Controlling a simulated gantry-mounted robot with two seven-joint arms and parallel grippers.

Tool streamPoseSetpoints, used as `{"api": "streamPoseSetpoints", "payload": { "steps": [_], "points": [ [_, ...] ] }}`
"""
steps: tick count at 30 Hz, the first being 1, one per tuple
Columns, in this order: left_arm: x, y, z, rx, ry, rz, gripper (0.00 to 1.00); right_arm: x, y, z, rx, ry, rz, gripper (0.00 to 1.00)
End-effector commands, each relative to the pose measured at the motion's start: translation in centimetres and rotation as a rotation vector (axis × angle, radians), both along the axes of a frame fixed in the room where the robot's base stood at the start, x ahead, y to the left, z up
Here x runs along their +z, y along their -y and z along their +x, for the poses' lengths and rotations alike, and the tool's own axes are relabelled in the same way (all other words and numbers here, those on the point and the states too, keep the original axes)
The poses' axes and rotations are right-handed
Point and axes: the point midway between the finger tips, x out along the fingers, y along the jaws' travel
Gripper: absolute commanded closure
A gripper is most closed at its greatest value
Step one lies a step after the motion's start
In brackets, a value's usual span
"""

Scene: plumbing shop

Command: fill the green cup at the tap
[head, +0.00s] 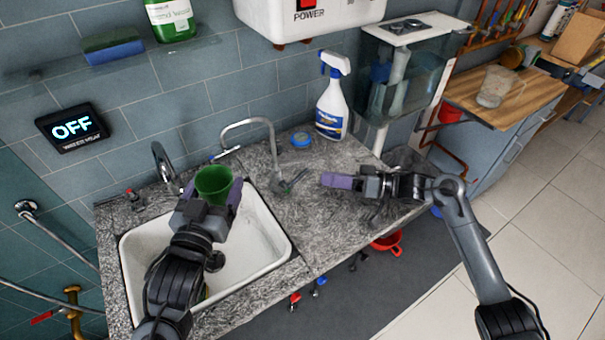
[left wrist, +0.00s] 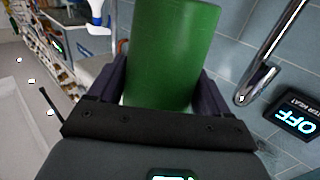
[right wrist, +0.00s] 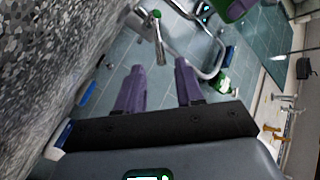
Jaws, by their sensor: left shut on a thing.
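The green cup (head: 213,183) is held upright above the sink, between the purple fingers of my left gripper (head: 208,198). It fills the middle of the left wrist view (left wrist: 172,55); its inside is hidden there. A short chrome tap (head: 163,162) stands at the sink's back left corner. A chrome spout (left wrist: 268,75) shows to the right of the cup in the left wrist view, apart from it. A taller gooseneck tap (head: 262,122) arches right, its end over the counter. My right gripper (head: 338,181) is open and empty above the counter, right of that end; its fingers (right wrist: 158,85) are apart.
The white sink (head: 270,255) is set in a grey speckled counter (head: 335,225). A spray bottle (head: 332,100) and a blue lid (head: 301,139) stand at the back. A wall display (head: 72,127) reads OFF. A clear tank (head: 400,80) stands at the back right.

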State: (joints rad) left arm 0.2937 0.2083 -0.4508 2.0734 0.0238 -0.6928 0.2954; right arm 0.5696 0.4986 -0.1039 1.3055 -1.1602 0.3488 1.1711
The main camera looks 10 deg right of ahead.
Motion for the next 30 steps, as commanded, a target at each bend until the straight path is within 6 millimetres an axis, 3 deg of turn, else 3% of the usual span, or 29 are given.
{"api": "streamPoseSetpoints", "payload": {
  "steps": [6,13,27,30],
  "points": [
    [0.0,0.0,0.0,0.000,0.001,0.000,0.51,0.1,-3.6,1.7,0.001,0.001,0.000,0.63],
    [0.0,0.0,0.0,0.000,0.001,0.000,0.51,0.0,-6.0,2.8,0.000,0.000,0.000,0.63],
    [0.0,0.0,0.0,0.000,0.001,0.000,0.51,0.0,-6.9,3.3,-0.002,0.002,-0.002,0.63],
    [0.0,0.0,0.0,0.000,0.001,0.000,0.51,0.0,-6.9,3.3,-0.002,0.001,-0.002,0.76]
  ]
}}
